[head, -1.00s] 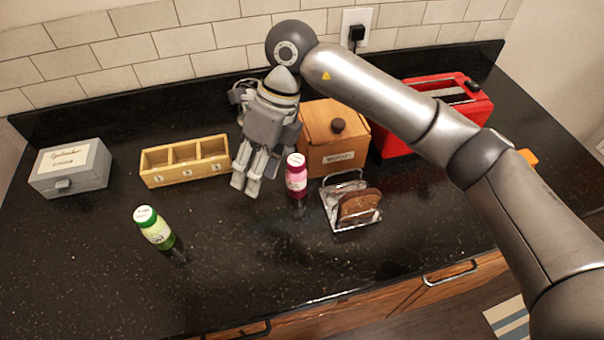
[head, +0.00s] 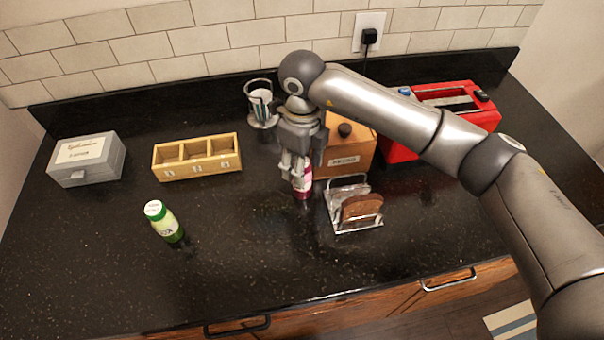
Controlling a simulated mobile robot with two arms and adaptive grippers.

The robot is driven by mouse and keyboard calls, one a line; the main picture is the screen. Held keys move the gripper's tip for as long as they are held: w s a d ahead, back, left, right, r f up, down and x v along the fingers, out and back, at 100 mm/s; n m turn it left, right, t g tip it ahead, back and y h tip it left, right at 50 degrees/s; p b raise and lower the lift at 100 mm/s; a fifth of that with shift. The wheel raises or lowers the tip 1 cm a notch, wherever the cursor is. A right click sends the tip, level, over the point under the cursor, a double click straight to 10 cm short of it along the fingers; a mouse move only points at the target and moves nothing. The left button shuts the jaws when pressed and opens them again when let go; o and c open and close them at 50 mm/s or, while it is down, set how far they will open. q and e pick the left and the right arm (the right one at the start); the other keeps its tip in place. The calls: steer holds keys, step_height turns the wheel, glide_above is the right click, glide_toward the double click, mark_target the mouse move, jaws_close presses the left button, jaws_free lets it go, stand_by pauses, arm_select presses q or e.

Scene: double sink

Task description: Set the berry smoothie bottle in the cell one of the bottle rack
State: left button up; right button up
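The berry smoothie bottle (head: 303,187), dark pink with a pale label, stands upright on the dark counter. Its cap is hidden by my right gripper (head: 297,172), which points down over its top. The fingers are at the bottle's upper part, but I cannot tell whether they grip it. The wooden bottle rack (head: 199,172) is to the left, with three empty cells in a row. Small labels mark its front, too small to read surely. My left gripper is out of view.
A green-capped bottle (head: 164,222) stands in front of the rack. A grey box (head: 87,160) is at far left. A wooden box (head: 350,152), toast rack (head: 353,208) and red toaster (head: 400,148) crowd the right. A glass holder (head: 262,106) stands behind. The front counter is clear.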

mark_target(304, 193)
step_height(304, 193, down, 2)
steer(key=shift+f+p, duration=0.1)
steer(key=shift+p, duration=0.3)
steer(key=shift+f, duration=0.5)
steer(key=c, duration=0.9)
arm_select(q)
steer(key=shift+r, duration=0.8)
arm_select(e)
steer(key=shift+r, duration=0.1)
